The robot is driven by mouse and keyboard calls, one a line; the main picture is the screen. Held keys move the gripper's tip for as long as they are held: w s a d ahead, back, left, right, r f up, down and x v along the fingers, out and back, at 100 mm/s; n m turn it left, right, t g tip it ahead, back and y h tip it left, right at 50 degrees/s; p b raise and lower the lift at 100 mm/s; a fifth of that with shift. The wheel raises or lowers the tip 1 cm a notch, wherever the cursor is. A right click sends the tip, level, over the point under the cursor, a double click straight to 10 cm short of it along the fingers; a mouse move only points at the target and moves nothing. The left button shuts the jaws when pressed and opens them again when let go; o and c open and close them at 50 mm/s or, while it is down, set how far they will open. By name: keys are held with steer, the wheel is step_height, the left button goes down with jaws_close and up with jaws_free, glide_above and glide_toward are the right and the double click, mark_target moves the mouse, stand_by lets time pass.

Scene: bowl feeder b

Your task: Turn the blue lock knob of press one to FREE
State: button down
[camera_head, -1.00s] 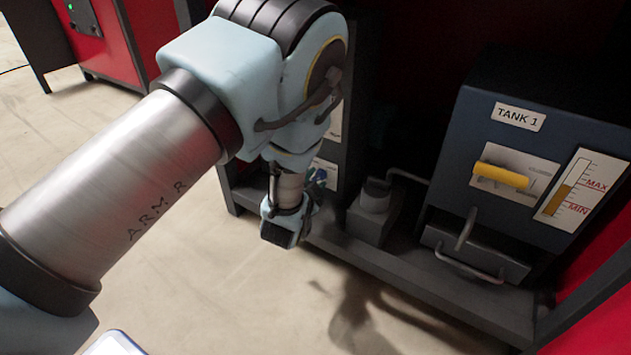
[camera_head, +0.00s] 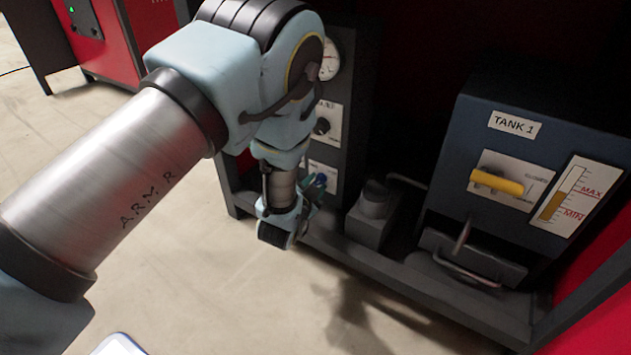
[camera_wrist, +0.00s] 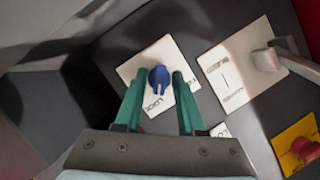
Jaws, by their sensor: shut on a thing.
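The blue lock knob (camera_wrist: 158,78) sits on a white plate (camera_wrist: 133,70) on a dark panel in the wrist view. Lettering that looks like LOCK lies just below it, beside my left finger. My gripper (camera_wrist: 158,82) has its green fingers on both sides of the knob and is shut on it. The knob's narrow grip runs roughly up and down in this view. In the head view my gripper (camera_head: 314,188) is at the low white plate on the press panel, and the knob is mostly hidden there.
Above are a black knob (camera_head: 320,126) and a gauge (camera_head: 329,60). Tank 1 (camera_head: 500,190), with a yellow handle (camera_head: 497,182), stands right. The floor in front is clear.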

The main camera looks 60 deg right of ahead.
steer(key=n+p, duration=0.1)
steer(key=n+g+p, duration=0.2)
steer(key=shift+w+r+y+p, duration=0.25)
steer(key=shift+y+p, duration=0.05)
steer(key=shift+p, duration=0.1)
steer(key=n+g+p, duration=0.1)
steer(key=n, duration=0.1)
steer(key=shift+f+n+g+p, duration=0.15)
steer(key=shift+n+g+p, duration=0.15)
steer(key=shift+g+p, duration=0.1)
steer(key=n+g, duration=0.2)
steer(key=n, duration=0.1)
steer(key=shift+w+f, duration=0.1)
steer(key=shift+f, duration=0.05)
steer(key=shift+n+g+b, duration=0.5)
steer(key=shift+n+g, duration=0.4)
steer(key=shift+n, duration=0.4)
steer(key=c, duration=0.8)
jaws_free()
steer(key=shift+c, duration=0.2)
